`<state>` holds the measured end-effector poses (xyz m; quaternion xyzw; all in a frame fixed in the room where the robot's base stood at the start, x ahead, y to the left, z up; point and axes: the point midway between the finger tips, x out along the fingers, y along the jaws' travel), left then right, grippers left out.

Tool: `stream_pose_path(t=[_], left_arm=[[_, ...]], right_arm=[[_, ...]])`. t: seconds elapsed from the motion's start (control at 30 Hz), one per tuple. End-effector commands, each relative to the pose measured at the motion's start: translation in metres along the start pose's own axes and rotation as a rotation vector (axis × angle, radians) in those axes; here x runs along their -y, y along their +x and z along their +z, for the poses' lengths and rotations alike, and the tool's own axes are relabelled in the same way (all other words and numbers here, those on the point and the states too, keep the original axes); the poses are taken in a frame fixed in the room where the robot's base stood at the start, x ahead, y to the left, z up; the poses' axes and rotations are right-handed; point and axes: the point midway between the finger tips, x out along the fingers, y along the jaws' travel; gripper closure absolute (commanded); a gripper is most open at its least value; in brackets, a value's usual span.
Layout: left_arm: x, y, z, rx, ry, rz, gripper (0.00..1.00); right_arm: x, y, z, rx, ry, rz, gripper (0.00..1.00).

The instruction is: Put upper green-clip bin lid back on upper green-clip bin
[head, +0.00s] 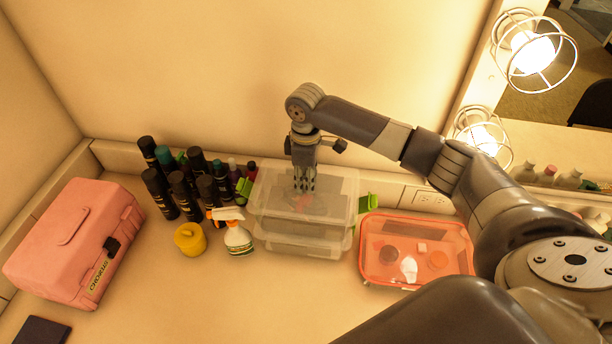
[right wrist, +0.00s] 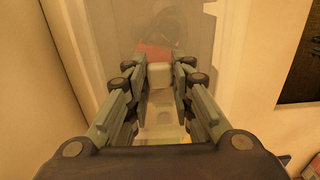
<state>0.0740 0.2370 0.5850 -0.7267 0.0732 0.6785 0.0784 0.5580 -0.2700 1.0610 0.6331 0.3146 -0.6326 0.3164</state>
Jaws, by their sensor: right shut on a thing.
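The upper green-clip bin (head: 290,229) is a clear box stacked on another clear bin at the back wall, with green clips (head: 367,203) at its sides. The clear upper green-clip bin lid (head: 338,186) is at the top of this stack. My right gripper (head: 305,187) points down over the middle of the stack. In the right wrist view its fingers (right wrist: 159,88) are closed on a small pale knob (right wrist: 160,76) of the see-through lid. Whether the lid rests on the bin's rim or hovers just above it, I cannot tell. My left gripper is out of view.
A spray bottle (head: 238,238) and yellow jar (head: 190,239) stand left of the bins, before several dark bottles (head: 184,195). A pink case (head: 75,240) is far left. An orange-red clear container (head: 415,250) lies close right.

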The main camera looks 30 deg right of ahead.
Motion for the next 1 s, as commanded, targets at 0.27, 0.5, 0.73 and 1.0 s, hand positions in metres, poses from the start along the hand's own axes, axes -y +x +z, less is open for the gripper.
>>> stream_pose_path(t=[0.27, 0.5, 0.73, 1.0], left_arm=[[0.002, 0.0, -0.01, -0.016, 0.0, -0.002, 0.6], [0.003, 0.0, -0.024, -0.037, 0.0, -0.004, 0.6], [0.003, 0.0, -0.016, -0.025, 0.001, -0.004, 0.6], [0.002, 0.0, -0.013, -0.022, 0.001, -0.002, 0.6]], right_arm=[[0.0, 0.001, 0.0, -0.001, 0.0, 0.001, 1.0], [0.0, 0.001, 0.0, -0.001, 0.0, 0.001, 0.55], [0.0, 0.001, 0.0, -0.001, 0.0, 0.001, 0.55], [-0.001, -0.029, -0.001, -0.004, 0.0, 0.004, 0.55]])
